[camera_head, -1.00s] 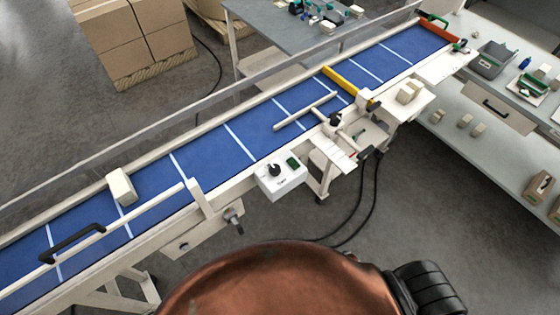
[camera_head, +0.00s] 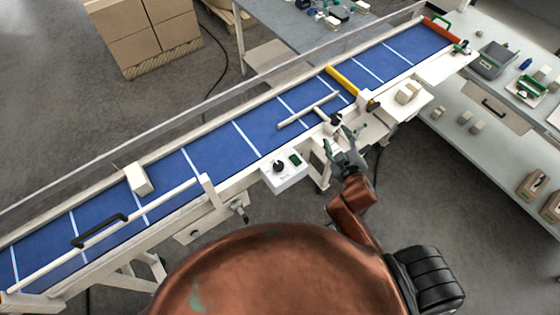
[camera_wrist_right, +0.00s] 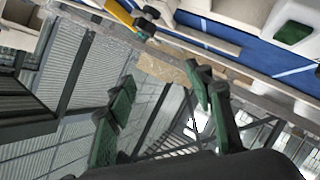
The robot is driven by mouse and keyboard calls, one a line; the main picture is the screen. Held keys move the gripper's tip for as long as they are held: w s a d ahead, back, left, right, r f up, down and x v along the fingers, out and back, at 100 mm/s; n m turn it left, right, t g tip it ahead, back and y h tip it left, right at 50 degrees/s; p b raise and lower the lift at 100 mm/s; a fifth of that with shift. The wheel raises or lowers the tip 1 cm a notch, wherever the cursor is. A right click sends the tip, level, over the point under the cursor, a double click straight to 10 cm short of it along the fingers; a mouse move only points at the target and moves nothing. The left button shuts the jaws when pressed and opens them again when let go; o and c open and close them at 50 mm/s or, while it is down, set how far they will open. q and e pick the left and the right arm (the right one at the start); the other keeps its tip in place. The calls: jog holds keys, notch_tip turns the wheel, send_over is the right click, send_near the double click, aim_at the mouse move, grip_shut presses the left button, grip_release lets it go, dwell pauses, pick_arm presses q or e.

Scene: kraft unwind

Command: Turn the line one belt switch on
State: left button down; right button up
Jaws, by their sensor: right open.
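A white control box (camera_head: 284,180) sits on the near side of the blue conveyor belt (camera_head: 200,161). It has a black knob (camera_head: 278,167) and a small green part (camera_head: 296,160) on top. What the knob is set to is too small to tell. My right gripper (camera_head: 338,143) is to the right of the box, beside the belt's near edge, apart from the knob. In the right wrist view its green fingers (camera_wrist_right: 160,105) are spread with nothing between them. That view also shows a green part (camera_wrist_right: 293,32) on a white surface at upper right. My left gripper is not in view.
A pale block (camera_head: 139,179) lies on the belt at left. A white rail with a black handle (camera_head: 100,231) and a yellow bar (camera_head: 345,83) cross the belt. A grey table (camera_head: 290,25) stands behind; a shelf bench (camera_head: 470,115) is at right.

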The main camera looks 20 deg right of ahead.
jog(key=w+a+r+n+t+y, duration=0.2)
jog(key=w+a+r+n, duration=0.15)
jog(key=r, duration=0.25)
jog(key=w+a+r+n+t+y, duration=0.1)
jog(key=w+a+r+n+t, duration=0.1)
jog(key=a+r+t, duration=0.3)
jog(key=a+r+n+g+y, duration=0.2)
jog(key=a+r+n+y, duration=0.8)
jog(key=a+n, duration=0.15)
jog(key=s+a+n+g+y, duration=0.65)
jog(key=a+n+g, duration=0.25)
jog(key=a+n, duration=0.3)
jog(key=n+g+h, duration=0.8)
jog(key=n+h, duration=0.5)
jog(key=n, duration=0.1)
send_near(279, 165)
jog(key=p+x, duration=0.2)
jog(key=x, duration=0.5)
jog(key=shift+w, duration=0.1)
jog(key=shift+x, duration=0.8)
